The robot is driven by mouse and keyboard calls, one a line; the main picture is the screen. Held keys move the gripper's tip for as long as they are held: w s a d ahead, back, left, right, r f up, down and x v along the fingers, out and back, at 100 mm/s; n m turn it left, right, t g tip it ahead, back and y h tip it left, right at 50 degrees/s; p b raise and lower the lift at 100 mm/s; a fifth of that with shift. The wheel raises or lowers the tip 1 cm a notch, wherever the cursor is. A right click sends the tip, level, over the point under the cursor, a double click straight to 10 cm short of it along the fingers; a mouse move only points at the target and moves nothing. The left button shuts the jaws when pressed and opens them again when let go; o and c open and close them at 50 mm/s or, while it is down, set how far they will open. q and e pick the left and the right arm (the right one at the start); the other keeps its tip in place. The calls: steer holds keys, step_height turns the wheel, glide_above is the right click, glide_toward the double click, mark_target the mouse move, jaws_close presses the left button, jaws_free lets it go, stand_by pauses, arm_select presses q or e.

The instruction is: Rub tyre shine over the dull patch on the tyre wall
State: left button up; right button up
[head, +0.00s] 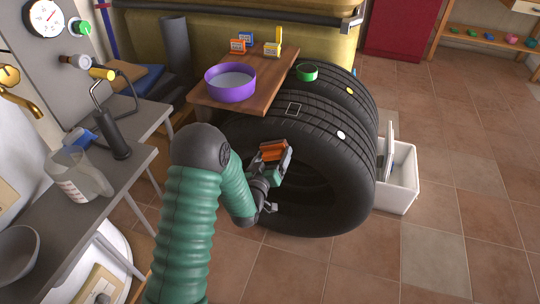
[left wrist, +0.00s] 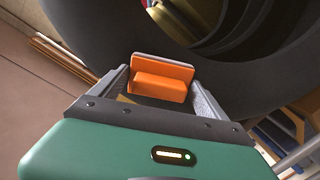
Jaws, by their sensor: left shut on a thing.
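The black tyre (head: 352,185) stands on its tread at the front of a row of tyres, its side wall facing me. My left gripper (head: 272,157) is in front of the tyre's upper left wall. It is shut on an orange applicator block (head: 273,147). In the left wrist view the block (left wrist: 162,82) sits between the two fingers, with the dark tyre wall (left wrist: 95,35) just beyond. I cannot tell whether the block touches the wall. No dull patch can be made out; my gripper and arm hide part of the wall. My right gripper is not in view.
A wooden board (head: 258,92) behind the arm carries a purple basin (head: 230,92) and small boxes. A green-rimmed cup (head: 307,72) stands on the tyres. A white bin (head: 402,190) stands right of them.

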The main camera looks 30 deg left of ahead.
arm_select(q)
steer(key=shift+s+a, duration=0.15)
steer(key=shift+a, duration=0.3)
steer(key=shift+w+d, duration=0.25)
steer(key=shift+d, duration=0.9)
steer(key=shift+w+d, duration=0.3)
steer(key=shift+d, duration=0.8)
steer(key=shift+w+d, duration=0.25)
steer(key=shift+d, duration=0.9)
steer(key=shift+w+r, duration=0.1)
steer(key=shift+w+d, duration=0.1)
steer(key=shift+d, duration=0.5)
steer(key=shift+a, duration=0.65)
